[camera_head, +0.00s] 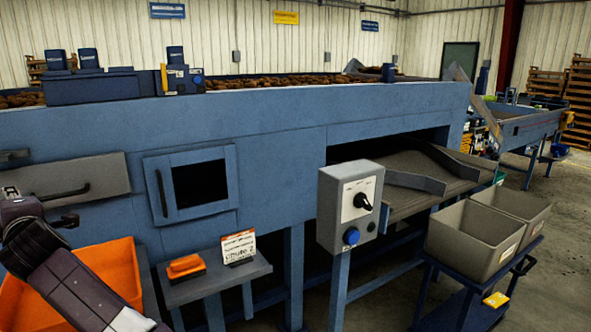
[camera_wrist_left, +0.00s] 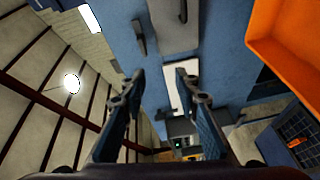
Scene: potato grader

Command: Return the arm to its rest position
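My left arm (camera_head: 75,285) comes in from the lower left of the head view and reaches up past the orange bin toward the blue machine's front. Its fingers are hard to make out there. In the left wrist view my left gripper (camera_wrist_left: 160,80) has its two fingers spread apart with nothing between them. The blue machine front (camera_wrist_left: 215,60) and a grey panel lie beyond the fingers. My right gripper is in neither view.
The orange bin (camera_head: 122,262) is close beside my left arm. A small shelf (camera_head: 215,279) holds an orange object (camera_head: 186,267) and a sign (camera_head: 238,247). A control box (camera_head: 349,208) stands in the middle. Grey crates (camera_head: 470,240) sit on a blue cart at right. Floor is open at far right.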

